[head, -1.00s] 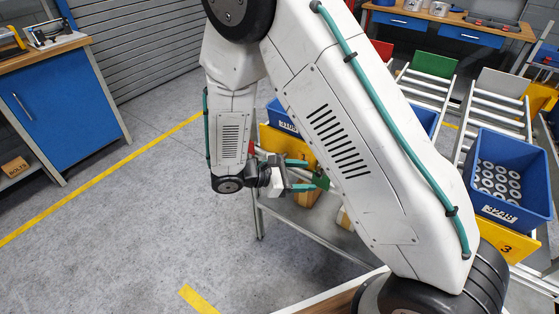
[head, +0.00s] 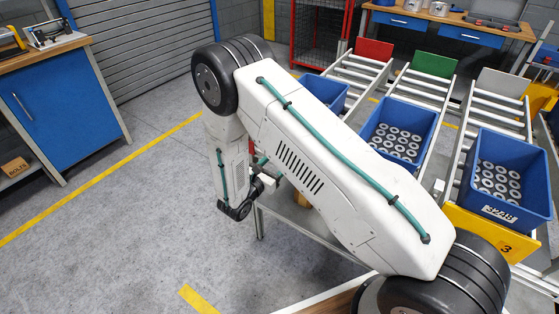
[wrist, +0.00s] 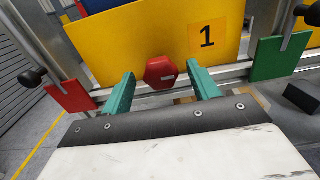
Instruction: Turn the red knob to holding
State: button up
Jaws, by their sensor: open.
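I cannot tell whether the fingertips reach around the knob. The label's text is too small to read.
A red plate (wrist: 72,96) with a black-knobbed lever is left of the knob, and a green plate (wrist: 268,58) with another is right. Blue crates of ringed parts (head: 400,132) stand on roller lanes. Grey floor at the left is clear.

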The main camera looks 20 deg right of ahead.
jog(key=shift+x, duration=1.2)
